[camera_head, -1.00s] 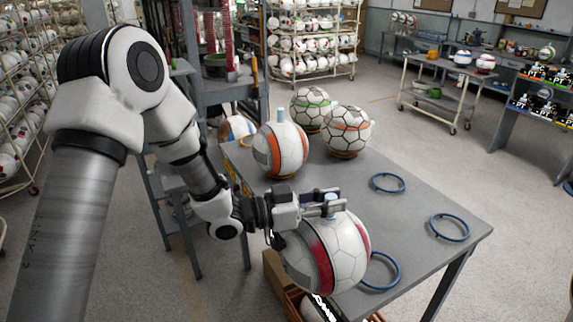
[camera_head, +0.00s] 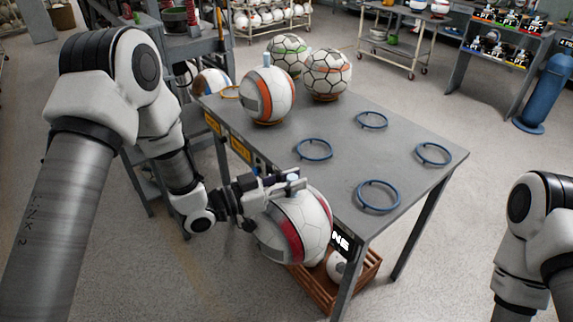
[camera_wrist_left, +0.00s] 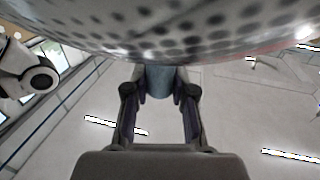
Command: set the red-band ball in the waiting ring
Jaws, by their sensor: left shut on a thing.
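The red-band ball (camera_head: 309,222) is white with a dark red band and hangs from my left gripper (camera_head: 290,182) beside the table's near left edge. The gripper is shut on the pale blue stem on top of the ball. In the left wrist view the stem (camera_wrist_left: 159,82) sits between the two fingers, with the ball's dotted surface (camera_wrist_left: 170,32) beyond. Several blue rings lie empty on the table: one nearest the ball (camera_head: 314,149), one at the front (camera_head: 362,201), others behind and right. Which is the waiting ring I cannot tell. My right gripper is out of view.
On the grey table (camera_head: 345,160), an orange-band ball (camera_head: 265,97), a green-marked ball (camera_head: 285,50) and another orange-marked ball (camera_head: 327,70) stand at the back. A crate (camera_head: 322,287) is below.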

